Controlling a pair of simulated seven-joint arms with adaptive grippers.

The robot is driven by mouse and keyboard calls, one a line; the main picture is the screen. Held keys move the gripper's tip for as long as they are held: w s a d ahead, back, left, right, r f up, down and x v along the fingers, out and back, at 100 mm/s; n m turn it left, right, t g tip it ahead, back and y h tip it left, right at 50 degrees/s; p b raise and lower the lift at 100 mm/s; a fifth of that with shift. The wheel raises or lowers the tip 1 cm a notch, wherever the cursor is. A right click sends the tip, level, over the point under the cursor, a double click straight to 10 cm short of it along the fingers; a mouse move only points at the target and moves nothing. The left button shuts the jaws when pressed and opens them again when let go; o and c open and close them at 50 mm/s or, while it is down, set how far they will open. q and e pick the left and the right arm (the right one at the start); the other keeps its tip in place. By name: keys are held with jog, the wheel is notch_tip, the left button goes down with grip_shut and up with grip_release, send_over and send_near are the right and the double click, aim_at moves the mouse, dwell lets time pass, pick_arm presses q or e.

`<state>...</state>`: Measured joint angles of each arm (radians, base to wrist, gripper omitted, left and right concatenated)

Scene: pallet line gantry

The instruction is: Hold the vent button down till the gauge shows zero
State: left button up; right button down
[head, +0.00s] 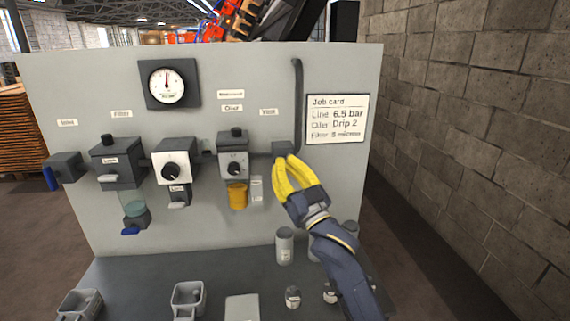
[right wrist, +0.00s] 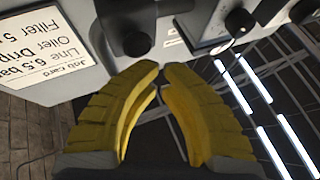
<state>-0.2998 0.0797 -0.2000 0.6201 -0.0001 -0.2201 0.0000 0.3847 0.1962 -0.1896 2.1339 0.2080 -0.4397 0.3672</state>
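The vent block (head: 281,147) is a small dark box at the foot of a black pipe on the grey panel. In the right wrist view its round black button (right wrist: 134,42) shows just beyond my fingertips. My right gripper (head: 287,160) has yellow fingers with tips almost meeting, and nothing is between them. The tips (right wrist: 161,67) are right by the button; I cannot tell whether they touch it. The gauge (head: 167,85) is a white dial at the panel's upper left. Its needle points about straight up, and its numbers are too small to read. My left gripper is out of view.
The job card (head: 337,118) is right of the vent pipe (head: 298,95). The oiler (head: 233,162) with its amber bowl (head: 237,195) stands close left of my right gripper. The regulator (head: 173,165) is farther left. Cups (head: 285,246) and trays (head: 188,298) stand on the bench below.

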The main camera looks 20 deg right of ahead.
jog(key=shift+w+d, duration=0.15)
jog(key=shift+w, duration=0.9)
dwell(1.7)
jog(key=shift+s, duration=0.1)
dwell(3.8)
jog(key=shift+s, duration=0.95)
jog(key=shift+s+a, duration=0.25)
jog(key=shift+s, duration=1)
jog(key=shift+s+a, duration=0.25)
jog(key=shift+s, duration=1)
